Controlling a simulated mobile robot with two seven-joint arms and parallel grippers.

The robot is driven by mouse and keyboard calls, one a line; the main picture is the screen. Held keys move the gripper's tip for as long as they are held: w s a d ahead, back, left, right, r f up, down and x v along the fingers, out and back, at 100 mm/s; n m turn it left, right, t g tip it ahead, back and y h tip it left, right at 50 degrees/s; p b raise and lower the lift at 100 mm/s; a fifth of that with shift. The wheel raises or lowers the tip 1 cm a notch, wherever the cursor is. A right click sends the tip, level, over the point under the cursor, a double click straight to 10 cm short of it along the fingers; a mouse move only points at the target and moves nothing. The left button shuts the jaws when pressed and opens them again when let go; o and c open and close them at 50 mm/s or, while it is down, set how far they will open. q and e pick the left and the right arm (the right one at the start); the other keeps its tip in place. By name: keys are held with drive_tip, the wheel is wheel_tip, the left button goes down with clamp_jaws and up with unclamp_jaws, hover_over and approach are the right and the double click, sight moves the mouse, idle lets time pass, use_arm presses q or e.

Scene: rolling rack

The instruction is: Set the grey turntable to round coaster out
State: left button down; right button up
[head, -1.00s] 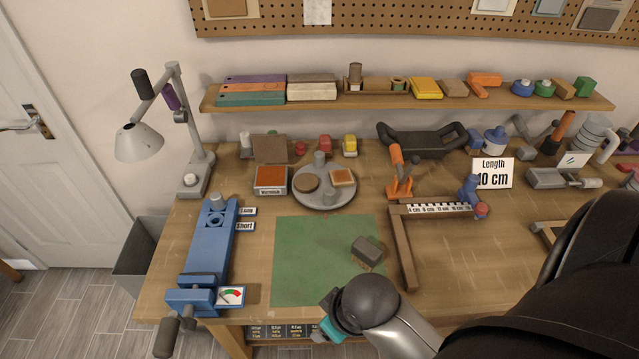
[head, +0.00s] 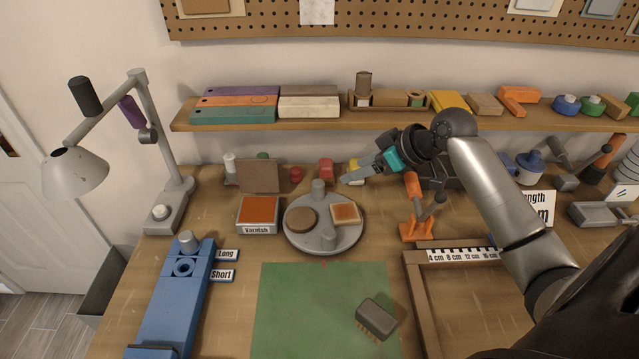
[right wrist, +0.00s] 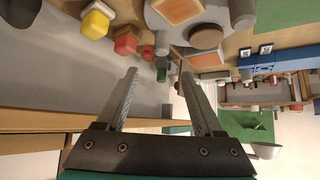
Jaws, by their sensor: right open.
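The grey turntable (head: 323,248) stands on the bench behind the green mat. The round brown coaster (head: 300,219) lies on its left side. A square coaster with an orange-brown top (head: 346,213) lies on its right side. One grey knob (head: 318,188) stands at the back rim and another (head: 329,238) toward the front. My right gripper (head: 353,172) is open and empty, above and behind the turntable's right side. In the right wrist view, the turntable (right wrist: 158,18) and round coaster (right wrist: 205,37) lie beyond the open fingers (right wrist: 159,75). My left gripper is not in view.
A yellow object (head: 355,169) and a red one (head: 326,168) stand behind the turntable, close to my right gripper. The Varnish box (head: 257,215) is left of it. An orange clamp-like tool (head: 416,228) stands right. The green mat (head: 300,300) carries a brush (head: 377,318).

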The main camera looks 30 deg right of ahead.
sight(322, 185)
drive_tip(key=x, duration=0.4)
drive_tip(key=shift+w+a+f, duration=0.1)
drive_tip(key=shift+a+f, duration=0.1)
drive_tip(key=shift+a, duration=0.05)
drive_tip(key=b+x, duration=0.1)
drive_tip(key=x, duration=0.7)
drive_tip(key=shift+w+a+f+b, duration=0.15)
drive_tip(key=shift+f+b, duration=0.1)
drive_tip(key=shift+b, duration=0.15)
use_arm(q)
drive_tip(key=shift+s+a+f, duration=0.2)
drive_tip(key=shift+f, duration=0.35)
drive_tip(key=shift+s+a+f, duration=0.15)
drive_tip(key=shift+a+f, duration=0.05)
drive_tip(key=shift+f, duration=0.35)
use_arm(e)
drive_tip(key=shift+x, duration=0.85)
drive_tip(key=shift+c, duration=0.2)
clamp_jaws()
